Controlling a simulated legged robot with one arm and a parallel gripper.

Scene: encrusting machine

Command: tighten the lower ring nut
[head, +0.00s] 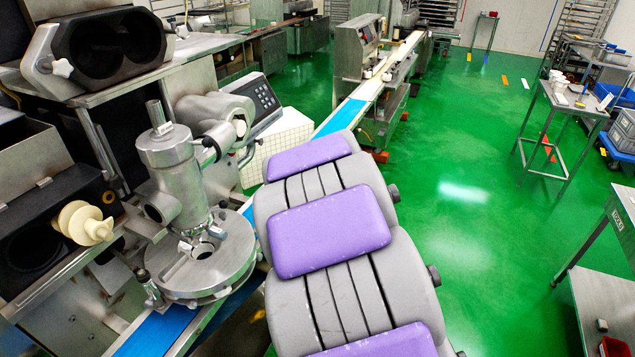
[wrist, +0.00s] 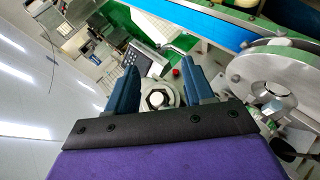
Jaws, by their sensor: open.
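The encrusting machine's upright steel cylinder (head: 172,165) stands at the left in the head view, above a round steel disc (head: 200,265) with a central opening. A side port with a dark mouth (head: 160,208) opens low on the cylinder. I cannot tell for sure which part is the lower ring nut. In the wrist view my gripper (wrist: 161,72) is open, with two blue fingers apart and nothing held. A round metal part with a bright centre (wrist: 156,99) shows between the fingers; contact cannot be told. My gripper does not show in the head view.
A keypad box (head: 257,98) stands behind the cylinder. A cream auger (head: 82,222) sticks out at the left. A blue conveyor belt (head: 342,115) runs beneath and behind the machine. The green floor (head: 470,190) at the right is clear up to a steel table (head: 565,105).

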